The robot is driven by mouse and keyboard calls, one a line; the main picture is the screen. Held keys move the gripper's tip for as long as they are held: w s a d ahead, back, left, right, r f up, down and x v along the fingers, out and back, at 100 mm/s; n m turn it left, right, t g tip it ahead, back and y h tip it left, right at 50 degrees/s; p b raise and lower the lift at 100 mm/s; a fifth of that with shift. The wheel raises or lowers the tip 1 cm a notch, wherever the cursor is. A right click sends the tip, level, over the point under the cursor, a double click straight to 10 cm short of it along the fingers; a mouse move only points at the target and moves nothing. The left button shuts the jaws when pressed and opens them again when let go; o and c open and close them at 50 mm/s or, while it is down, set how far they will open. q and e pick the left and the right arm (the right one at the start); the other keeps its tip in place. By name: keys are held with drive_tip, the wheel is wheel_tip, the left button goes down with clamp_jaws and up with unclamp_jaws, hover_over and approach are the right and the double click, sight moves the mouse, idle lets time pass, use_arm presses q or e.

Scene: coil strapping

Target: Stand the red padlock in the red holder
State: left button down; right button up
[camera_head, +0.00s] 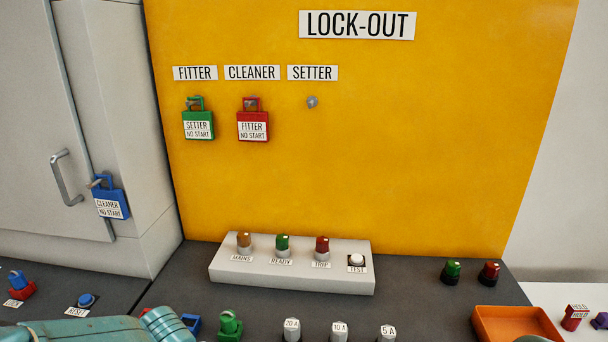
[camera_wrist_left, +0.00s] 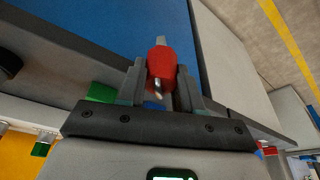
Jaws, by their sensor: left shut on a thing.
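A red padlock (camera_head: 252,125) with a white "FITTER NO START" tag hangs on the yellow board under the CLEANER sign. My left gripper (camera_wrist_left: 159,92) is shut on a red rounded piece (camera_wrist_left: 161,62) with a metal tip, held between its two fingers in the left wrist view; I cannot tell what it is. In the head view the gripper itself is out of frame, below the bottom edge. A small red block (camera_head: 575,318) marked with a label stands at the far right; I cannot tell whether it is the red holder. My right gripper does not show.
A green padlock (camera_head: 198,125) hangs under FITTER, and a blue one (camera_head: 110,203) on the cabinet door. The SETTER peg (camera_head: 312,102) is empty. A grey switch panel (camera_head: 290,282), several labelled fuses and an orange tray (camera_head: 490,318) occupy the dark bench.

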use_arm(q)
drive_tip(key=shift+w+d+f+m+h, duration=0.15)
drive_tip(key=shift+d+f+m+h, duration=0.1)
drive_tip(key=shift+d+m, duration=0.35)
drive_tip(key=shift+w+d+f+m+h, duration=0.15)
drive_tip(key=shift+d+f+m, duration=0.1)
drive_tip(key=shift+d+m, duration=0.3)
drive_tip(key=shift+w+d+f+m+h, duration=0.1)
drive_tip(key=shift+d+f+m+h, duration=0.25)
drive_tip(key=shift+m, duration=0.4)
drive_tip(key=shift+d+r, duration=0.1)
drive_tip(key=shift+r, duration=0.15)
